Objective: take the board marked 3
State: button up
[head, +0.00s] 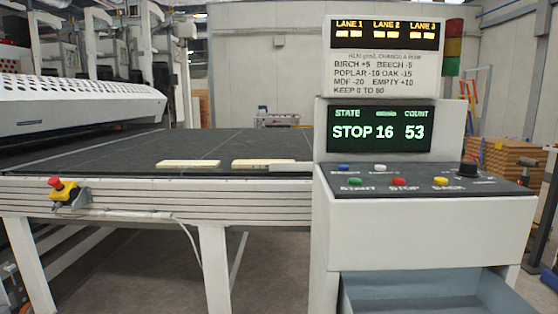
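Two pale, flat boards lie apart on the dark conveyor bed (110,152), close to its front edge. The left board (188,164) is in full view. The right board (258,163) lies nearer the control console, beside a light grey piece (290,168) at the console's left side. I can read no number on either board, so I cannot tell which one is marked 3. My gripper is not in view.
The white control console (420,225) stands at right with coloured buttons; its screen (379,130) reads STOP 16 and COUNT 53. The sign (386,60) above shows LANE 1 to 3. A red emergency button (55,183) is at left. An open blue-grey bin (425,292) sits below.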

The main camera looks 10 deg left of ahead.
aim_at(236, 164)
jog(key=i+j+z, duration=0.15)
jog(key=i+j, duration=0.15)
jog(key=i+j+z, duration=0.1)
jog(key=i+j, duration=0.25)
jog(key=i+j+z, duration=0.15)
jog(key=i+j, duration=0.2)
jog(key=i+j+z, duration=0.1)
jog(key=i+j, duration=0.2)
jog(key=i+j+z, duration=0.15)
jog(key=i+j, duration=0.15)
jog(key=j, duration=0.25)
jog(key=i+j+z, duration=0.1)
jog(key=i+j, duration=0.2)
jog(key=j, duration=0.15)
jog(key=i+j+z, duration=0.15)
jog(key=j, duration=0.3)
jog(key=i, duration=0.1)
